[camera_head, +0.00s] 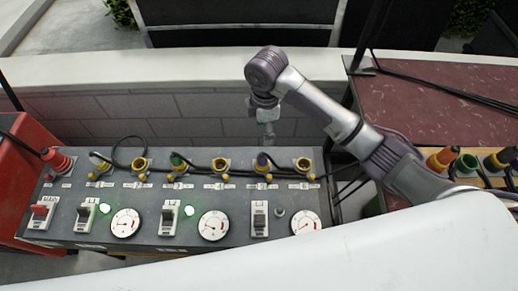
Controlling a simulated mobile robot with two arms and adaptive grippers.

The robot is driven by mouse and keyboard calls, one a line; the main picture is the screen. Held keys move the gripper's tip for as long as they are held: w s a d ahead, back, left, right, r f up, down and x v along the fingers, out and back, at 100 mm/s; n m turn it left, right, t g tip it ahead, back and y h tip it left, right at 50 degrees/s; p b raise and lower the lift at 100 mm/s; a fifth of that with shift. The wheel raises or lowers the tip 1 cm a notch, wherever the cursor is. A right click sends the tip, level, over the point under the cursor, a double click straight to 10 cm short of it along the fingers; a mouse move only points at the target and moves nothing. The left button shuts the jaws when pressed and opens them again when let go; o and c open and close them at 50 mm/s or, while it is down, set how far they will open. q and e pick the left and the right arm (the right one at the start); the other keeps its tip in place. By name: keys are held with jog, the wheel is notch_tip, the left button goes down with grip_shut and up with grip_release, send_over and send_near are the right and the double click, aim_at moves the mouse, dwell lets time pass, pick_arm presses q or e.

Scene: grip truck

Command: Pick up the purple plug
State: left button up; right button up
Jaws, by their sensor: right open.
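The purple plug (262,161) stands in a yellow-ringed socket on the right half of the grey panel (185,221). It is small in the head view. My right gripper (268,138) hangs from the arm just above and behind the plug, pointing down. It is open and appears empty, though its fingers are small and hard to make out. I cannot tell the exact gap between fingers and plug. My left gripper is not in view.
Green (178,161) and red (58,160) plugs stand along the panel, with black cables behind. Yellow sockets flank the purple plug. Switches and round gauges (213,225) fill the panel front. A block wall (190,118) stands behind. More plugs (467,163) sit at right.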

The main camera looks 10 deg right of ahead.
aim_at(263, 153)
jog(key=f, duration=0.2)
jog(key=s+f, duration=0.1)
jog(key=f, duration=0.2)
jog(key=shift+s+f, duration=0.15)
jog(key=shift+f, duration=0.15)
notch_tip(263, 153, down, 2)
jog(key=shift+f, duration=0.1)
jog(key=shift+a+f, duration=0.15)
jog(key=shift+f, duration=0.3)
notch_tip(263, 153, down, 4)
jog(key=shift+a+r, duration=0.15)
jog(key=shift+r, duration=0.05)
jog(key=shift+f, duration=0.3)
jog(key=c, duration=0.8)
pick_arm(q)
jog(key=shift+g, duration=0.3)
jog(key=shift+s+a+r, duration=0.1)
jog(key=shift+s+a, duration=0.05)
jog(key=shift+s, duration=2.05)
pick_arm(e)
grip_shut()
